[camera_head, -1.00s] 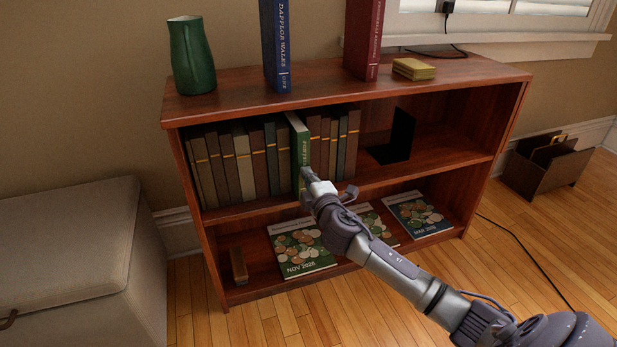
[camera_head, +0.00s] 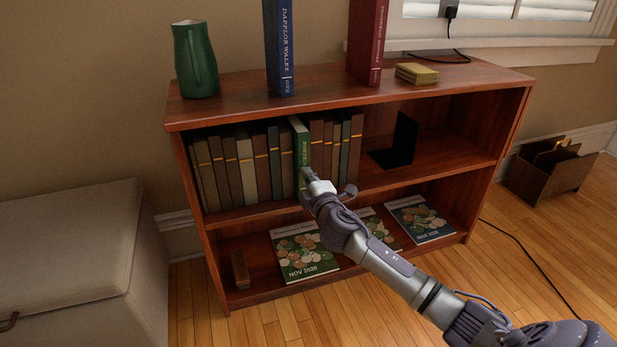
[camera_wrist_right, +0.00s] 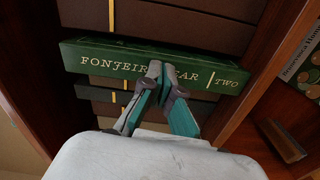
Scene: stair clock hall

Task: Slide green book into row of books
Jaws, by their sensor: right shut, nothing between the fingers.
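The green book (camera_head: 302,150) stands upright in the row of brown and dark books (camera_head: 245,168) on the middle shelf, with books on both sides. Its spine sticks out a little past its neighbours. My right gripper (camera_head: 309,174) is shut and empty, its fingertips at the lower part of the spine. In the right wrist view the closed fingertips (camera_wrist_right: 155,70) are against the green spine (camera_wrist_right: 105,60), covering part of its lettering; brown books lie on either side of it. My left gripper is not in view.
The bookcase (camera_head: 340,95) holds a green pitcher (camera_head: 194,60), a blue book (camera_head: 279,50) and a red book (camera_head: 367,40) on top. A black bookend (camera_head: 404,140) stands right of the row, past a gap. Magazines (camera_head: 303,252) lie on the bottom shelf.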

